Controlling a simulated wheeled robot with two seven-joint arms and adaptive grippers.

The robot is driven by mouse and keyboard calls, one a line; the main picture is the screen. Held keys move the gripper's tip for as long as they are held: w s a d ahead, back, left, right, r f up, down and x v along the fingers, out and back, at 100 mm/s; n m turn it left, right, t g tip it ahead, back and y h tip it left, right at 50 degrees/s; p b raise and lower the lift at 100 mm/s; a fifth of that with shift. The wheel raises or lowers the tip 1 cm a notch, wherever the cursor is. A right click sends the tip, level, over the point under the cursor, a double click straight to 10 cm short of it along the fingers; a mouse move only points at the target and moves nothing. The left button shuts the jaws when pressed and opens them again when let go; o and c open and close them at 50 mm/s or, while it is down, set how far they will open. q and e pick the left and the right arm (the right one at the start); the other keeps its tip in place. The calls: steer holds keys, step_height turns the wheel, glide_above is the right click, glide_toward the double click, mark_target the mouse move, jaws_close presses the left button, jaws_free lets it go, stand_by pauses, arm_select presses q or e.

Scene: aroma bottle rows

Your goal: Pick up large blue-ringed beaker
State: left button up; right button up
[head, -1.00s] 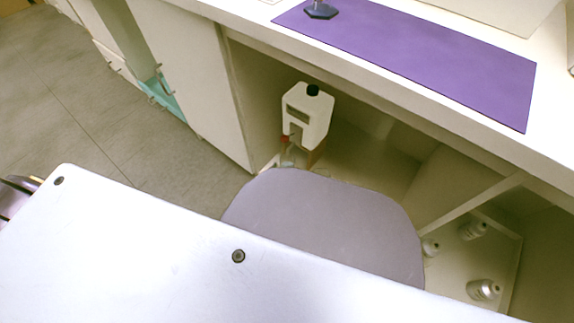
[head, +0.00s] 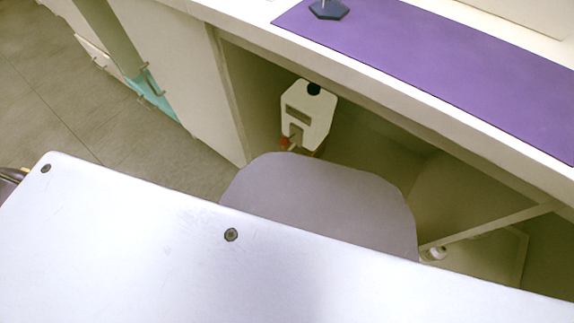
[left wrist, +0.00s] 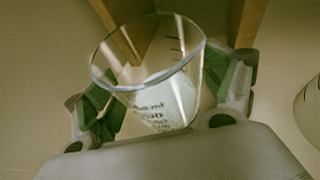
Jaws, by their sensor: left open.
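A clear glass beaker (left wrist: 150,100) with a pale bluish rim and dark printed markings shows in the left wrist view. It stands between the two green-padded fingers of my left gripper (left wrist: 172,92), which is open on either side of it. A gap shows at the right finger; whether the left finger touches the glass I cannot tell. The beaker and the left gripper's fingers do not show in the head view. My right gripper is in neither view.
A white jug (head: 308,118) with a black cap stands under the bench, behind a grey rounded panel (head: 320,205). A purple mat (head: 430,70) lies on the bench top. A wooden piece (left wrist: 240,22) is close beyond the beaker. Open floor (head: 60,100) is at left.

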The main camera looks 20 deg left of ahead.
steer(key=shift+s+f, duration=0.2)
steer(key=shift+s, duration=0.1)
arm_select(q)
steer(key=c, duration=1.1)
steer(key=shift+c, duration=0.7)
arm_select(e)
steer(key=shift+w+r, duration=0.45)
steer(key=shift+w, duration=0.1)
arm_select(q)
steer(key=shift+w+r, duration=0.1)
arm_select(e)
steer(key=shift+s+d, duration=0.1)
